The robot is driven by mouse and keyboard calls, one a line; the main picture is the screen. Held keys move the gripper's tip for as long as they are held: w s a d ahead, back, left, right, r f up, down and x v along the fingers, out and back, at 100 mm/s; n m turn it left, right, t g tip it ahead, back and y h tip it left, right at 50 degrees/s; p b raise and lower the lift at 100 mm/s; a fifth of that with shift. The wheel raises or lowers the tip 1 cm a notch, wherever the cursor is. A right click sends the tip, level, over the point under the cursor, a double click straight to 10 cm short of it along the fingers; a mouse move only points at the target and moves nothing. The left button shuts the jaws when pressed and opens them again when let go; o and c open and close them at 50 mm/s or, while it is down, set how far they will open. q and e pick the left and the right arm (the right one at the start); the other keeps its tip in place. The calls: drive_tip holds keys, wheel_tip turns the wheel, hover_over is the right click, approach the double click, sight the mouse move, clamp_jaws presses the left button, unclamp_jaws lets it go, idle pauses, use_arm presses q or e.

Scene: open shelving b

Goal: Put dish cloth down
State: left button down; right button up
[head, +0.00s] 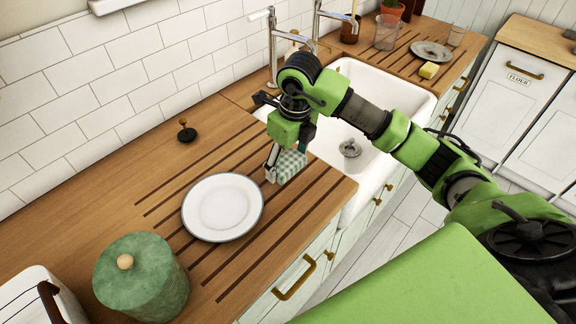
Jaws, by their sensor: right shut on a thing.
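The dish cloth (291,165) is a small green-and-white checked cloth. My right gripper (273,171) is shut on it, fingers pointing down, at the sink end of the grooved wooden counter (170,195). The cloth is just right of the white plate and close to the sink's near edge. I cannot tell whether its underside touches the wood. Part of the cloth is hidden by the fingers. My left gripper is not in view.
A white plate (223,207) lies left of the cloth. A green lidded jar (141,277) stands at the lower left. The white sink (385,84) with two taps lies behind my right arm.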

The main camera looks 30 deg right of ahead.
sight(288, 168)
drive_tip(key=shift+w+d+f, duration=0.1)
drive_tip(key=shift+w+f, duration=0.05)
drive_tip(key=shift+f, duration=0.15)
drive_tip(key=f+p, duration=0.2)
drive_tip(key=f, duration=0.1)
drive_tip(key=shift+w+d, duration=0.15)
drive_tip(key=shift+w, duration=0.05)
drive_tip(key=shift+f, duration=0.3)
drive_tip(key=shift+f, duration=0.1)
drive_tip(key=shift+f, duration=0.15)
drive_tip(key=o, duration=1)
